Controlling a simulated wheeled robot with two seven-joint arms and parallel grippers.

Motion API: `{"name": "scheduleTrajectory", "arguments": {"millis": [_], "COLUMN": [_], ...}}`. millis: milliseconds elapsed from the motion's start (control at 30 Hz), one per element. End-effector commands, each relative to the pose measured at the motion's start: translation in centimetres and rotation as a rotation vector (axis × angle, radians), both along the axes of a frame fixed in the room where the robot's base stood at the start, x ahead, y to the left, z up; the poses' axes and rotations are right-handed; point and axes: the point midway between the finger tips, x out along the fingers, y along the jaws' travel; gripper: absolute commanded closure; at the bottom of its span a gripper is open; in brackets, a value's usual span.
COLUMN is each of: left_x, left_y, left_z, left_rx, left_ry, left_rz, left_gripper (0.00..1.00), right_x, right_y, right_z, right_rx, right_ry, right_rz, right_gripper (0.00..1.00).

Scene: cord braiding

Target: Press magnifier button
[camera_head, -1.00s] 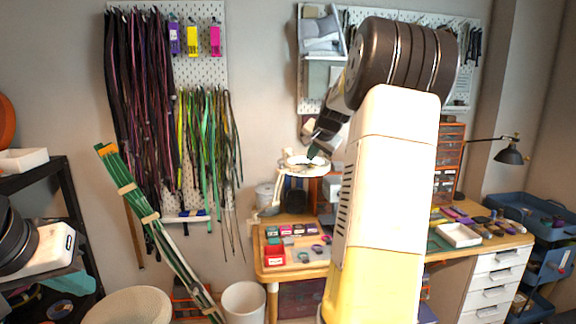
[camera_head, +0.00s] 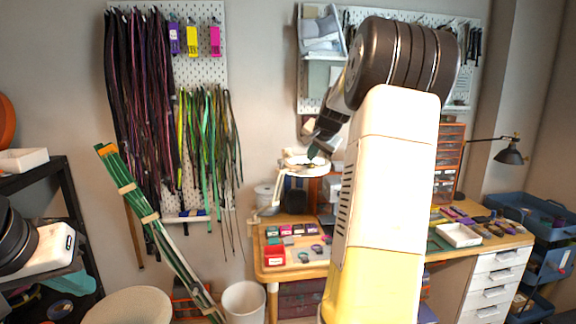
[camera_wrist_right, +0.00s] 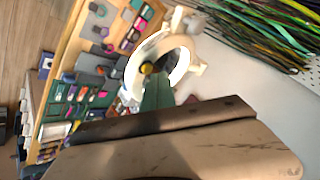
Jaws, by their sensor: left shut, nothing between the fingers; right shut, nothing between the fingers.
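The white ring-shaped magnifier (camera_head: 291,170) stands on its arm at the left end of the wooden desk. In the right wrist view its ring (camera_wrist_right: 187,62) shows with a small round yellow spot (camera_wrist_right: 147,68) at its left inner side. I cannot tell whether that spot is the button. My right gripper (camera_head: 311,154) points down at the ring; its green fingers are shut and empty. In the wrist view the fingertips (camera_wrist_right: 154,80) overlap the ring's near part, just by the yellow spot. I cannot tell whether they touch. My left gripper is not seen.
The desk (camera_head: 262,262) holds small coloured boxes, a red tray (camera_head: 274,256) and a white tray (camera_head: 459,235). A black desk lamp (camera_head: 510,154) is at right. Cords hang on the left pegboard (camera_head: 200,75). A white bin (camera_head: 244,302) stands left of the desk.

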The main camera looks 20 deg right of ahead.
Motion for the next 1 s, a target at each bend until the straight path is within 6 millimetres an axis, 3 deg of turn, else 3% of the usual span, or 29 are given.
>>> {"name": "scheduleTrajectory", "arguments": {"millis": [1000], "left_x": [0.00], "left_y": [0.00], "left_z": [0.00], "left_rx": [0.000], "left_ry": [0.000], "left_rz": [0.000], "left_gripper": [1.00], "right_x": [-0.02], "right_y": [0.01], "right_z": [-0.90], "right_rx": [0.000], "right_ry": [0.000], "right_rz": [0.000], "right_gripper": [1.00]}}
